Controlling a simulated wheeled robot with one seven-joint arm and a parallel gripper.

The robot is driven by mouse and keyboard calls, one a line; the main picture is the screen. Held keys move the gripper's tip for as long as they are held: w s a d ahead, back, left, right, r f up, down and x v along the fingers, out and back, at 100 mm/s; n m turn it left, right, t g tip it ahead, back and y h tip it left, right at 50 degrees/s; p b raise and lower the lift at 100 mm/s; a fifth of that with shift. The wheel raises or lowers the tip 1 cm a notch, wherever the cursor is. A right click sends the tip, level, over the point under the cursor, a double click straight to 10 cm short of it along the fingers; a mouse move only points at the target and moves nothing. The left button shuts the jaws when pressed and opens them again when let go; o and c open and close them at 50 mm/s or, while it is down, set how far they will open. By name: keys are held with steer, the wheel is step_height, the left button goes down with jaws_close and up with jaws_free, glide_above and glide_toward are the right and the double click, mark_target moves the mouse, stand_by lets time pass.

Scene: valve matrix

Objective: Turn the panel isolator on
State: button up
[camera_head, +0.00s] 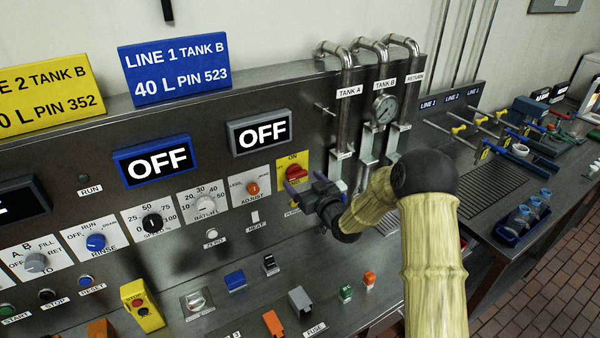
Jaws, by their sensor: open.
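The panel isolator (296,171) is a red rotary handle on a yellow plate, on the upright steel panel left of the pipes. ON is printed at the top of its plate. The lower part of the plate is partly hidden by my gripper, so the handle's exact angle is hard to tell. My gripper (295,198) is open and empty, with its dark fingers just in front of the isolator's lower half. I cannot tell whether the fingers touch the handle. My arm reaches in from the lower right.
Vertical pipes with a gauge (385,109) rise right of the isolator. An orange adjust knob (252,188) and a heat switch (255,217) sit to its left. Two displays (260,132) read OFF. Coloured blocks and a yellow stop box (142,306) stand on the ledge below.

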mark_target(296, 174)
steer(key=shift+p+x, duration=0.35)
steer(key=shift+x, duration=1.1)
steer(key=shift+c, duration=0.4)
steer(key=c, duration=0.9)
